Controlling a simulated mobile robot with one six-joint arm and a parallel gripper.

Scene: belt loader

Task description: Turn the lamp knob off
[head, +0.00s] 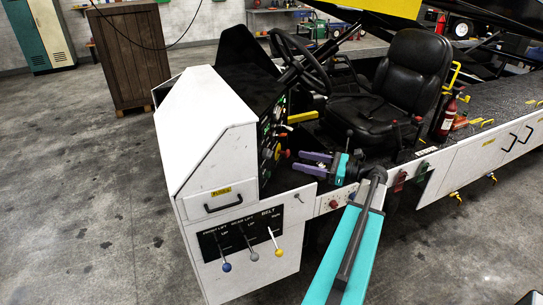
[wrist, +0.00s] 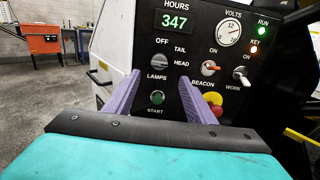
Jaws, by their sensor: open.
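The control panel (wrist: 172,25) fills the middle of the wrist view. Its lamp switch area has the labels OFF, TAIL, HEAD and LAMPS. My gripper (wrist: 160,80) is open, with purple fingers pointing at the panel on either side of the lamp label and the green START button (wrist: 157,97). Nothing shows between the fingers. In the head view my gripper (head: 300,163) is in front of the panel's right side, by the driver's seat.
Right of the lamp area are a beacon switch (wrist: 209,68), a work switch (wrist: 243,78) and a red-and-yellow stop button (wrist: 212,100). A steering wheel (head: 301,62) and black seat (head: 403,80) stand behind my gripper. Belt levers (head: 250,255) are on the cabinet front.

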